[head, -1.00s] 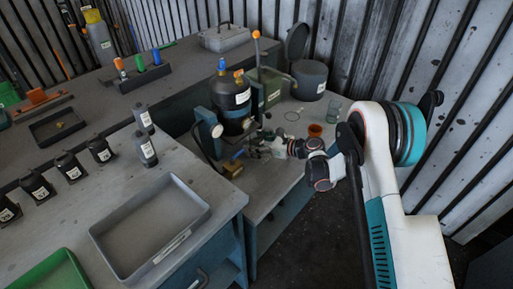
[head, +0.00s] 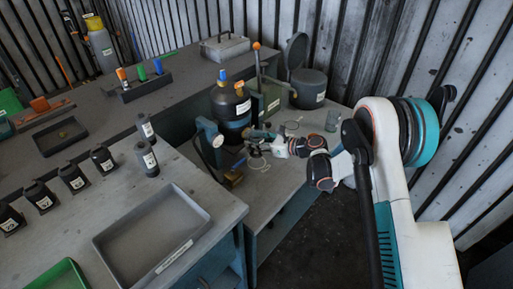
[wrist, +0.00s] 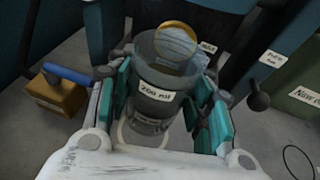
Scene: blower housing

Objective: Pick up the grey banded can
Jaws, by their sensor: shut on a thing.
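My gripper (wrist: 162,88) is shut around a grey, partly see-through cylindrical vessel (wrist: 158,108), with a teal pad on each side. The vessel has a white label that seems to read 200 ml. I cannot make out a clear band on it, nor whether it is a can. A round amber-rimmed disc with blue-grey stripes (wrist: 176,46) shows at its top; I cannot tell whether it belongs to the vessel. In the head view my gripper (head: 262,143) is over the lower bench, just right of the dark bottle, and small there.
The dark labelled bottle (head: 231,108) stands close behind my gripper. A wooden block with a blue handle (wrist: 60,92) is at left. Grey labelled bottles (head: 147,158) stand on the near bench by a tray (head: 195,225).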

